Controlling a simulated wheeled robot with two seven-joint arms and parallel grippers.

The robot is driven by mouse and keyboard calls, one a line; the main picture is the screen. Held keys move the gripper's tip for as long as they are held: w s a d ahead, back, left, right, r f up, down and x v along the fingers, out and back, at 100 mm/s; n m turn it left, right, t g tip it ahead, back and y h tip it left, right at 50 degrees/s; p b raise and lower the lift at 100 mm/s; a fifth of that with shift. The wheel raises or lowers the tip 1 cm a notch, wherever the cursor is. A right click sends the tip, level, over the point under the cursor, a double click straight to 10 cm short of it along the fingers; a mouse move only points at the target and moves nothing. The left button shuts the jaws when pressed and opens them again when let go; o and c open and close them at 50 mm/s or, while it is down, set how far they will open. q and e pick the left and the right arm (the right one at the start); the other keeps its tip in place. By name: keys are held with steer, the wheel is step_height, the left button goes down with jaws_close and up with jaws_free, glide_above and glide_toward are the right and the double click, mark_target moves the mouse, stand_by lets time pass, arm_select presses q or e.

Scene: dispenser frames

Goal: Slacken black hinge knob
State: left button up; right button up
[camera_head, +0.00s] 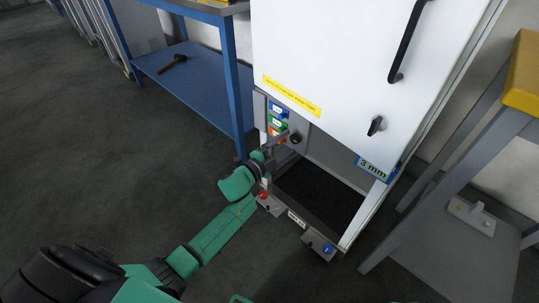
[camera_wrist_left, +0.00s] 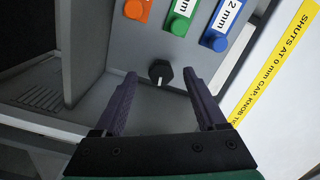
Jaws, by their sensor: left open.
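My left gripper (camera_head: 281,140) is close in front of this knob. Its two purple-grey fingers are apart, one on either side of the knob in the wrist view, with visible gaps; I cannot tell how far the tips are in depth. A second black knob (camera_head: 375,126) is on the white front door. My right gripper does not show.
A yellow label (camera_head: 291,96) crosses the door. The open bottom bay has red (camera_head: 264,195) and blue (camera_head: 327,248) knobs at its front. A blue bench (camera_head: 195,80) stands left, a grey one right.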

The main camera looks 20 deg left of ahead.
arm_select(q)
steer(key=p+v, duration=0.2)
steer(key=v, duration=1)
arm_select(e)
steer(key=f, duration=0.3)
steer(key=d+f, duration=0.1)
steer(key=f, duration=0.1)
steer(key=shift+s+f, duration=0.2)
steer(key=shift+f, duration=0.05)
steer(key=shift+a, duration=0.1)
